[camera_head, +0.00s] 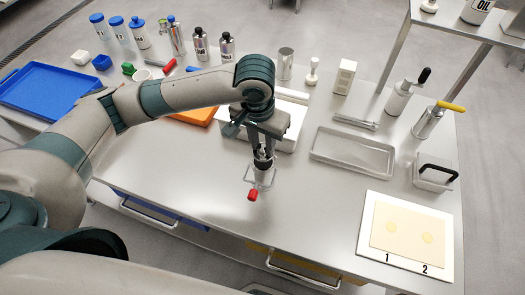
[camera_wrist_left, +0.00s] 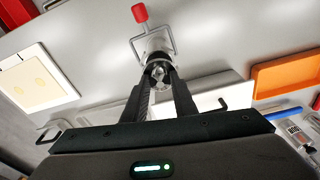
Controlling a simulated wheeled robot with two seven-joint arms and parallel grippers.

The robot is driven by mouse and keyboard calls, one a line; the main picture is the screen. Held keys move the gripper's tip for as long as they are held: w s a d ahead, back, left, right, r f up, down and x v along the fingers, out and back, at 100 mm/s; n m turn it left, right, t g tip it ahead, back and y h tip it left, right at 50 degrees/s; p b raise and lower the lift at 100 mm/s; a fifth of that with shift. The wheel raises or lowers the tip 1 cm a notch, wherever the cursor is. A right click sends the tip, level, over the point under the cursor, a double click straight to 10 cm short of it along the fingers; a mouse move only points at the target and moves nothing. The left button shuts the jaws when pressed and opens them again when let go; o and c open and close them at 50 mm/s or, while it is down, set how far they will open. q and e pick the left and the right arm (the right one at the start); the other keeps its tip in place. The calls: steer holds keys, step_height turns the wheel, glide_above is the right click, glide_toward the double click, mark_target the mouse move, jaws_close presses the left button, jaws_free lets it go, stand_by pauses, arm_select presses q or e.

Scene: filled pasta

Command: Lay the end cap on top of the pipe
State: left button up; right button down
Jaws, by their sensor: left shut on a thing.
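My left gripper (camera_head: 263,160) points down over the front middle of the table, its fingers shut on a small shiny metal piece (camera_wrist_left: 157,71). The fingers hide much of this piece, and I cannot tell whether it is the end cap. Just by the fingertips is a pale metal cylinder (camera_wrist_left: 154,42) with a wire-like frame and a red knob (camera_head: 253,194); the knob also shows in the left wrist view (camera_wrist_left: 140,13). I cannot tell whether this cylinder touches the held piece. An upright silver cylinder (camera_head: 285,64) stands behind my arm; which cylinder is the pipe is unclear. My right gripper is not seen.
A shallow metal tray (camera_head: 352,170), a black-handled box (camera_head: 433,172) and a white board with pasta sheet (camera_head: 364,236) lie to the right. An orange tray (camera_wrist_left: 286,74) and a blue tray (camera_head: 45,67) lie left. Bottles line the back. The front middle is mostly clear.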

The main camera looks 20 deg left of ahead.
mark_target(262, 148)
arm_select(q)
step_height(262, 148, down, 3)
steer(key=shift+f+p, duration=0.2)
steer(key=shift+p, duration=0.45)
steer(key=shift+f, duration=0.3)
steer(key=o, duration=1.1)
steer(key=shift+f, duration=0.1)
steer(key=shift+c, duration=0.2)
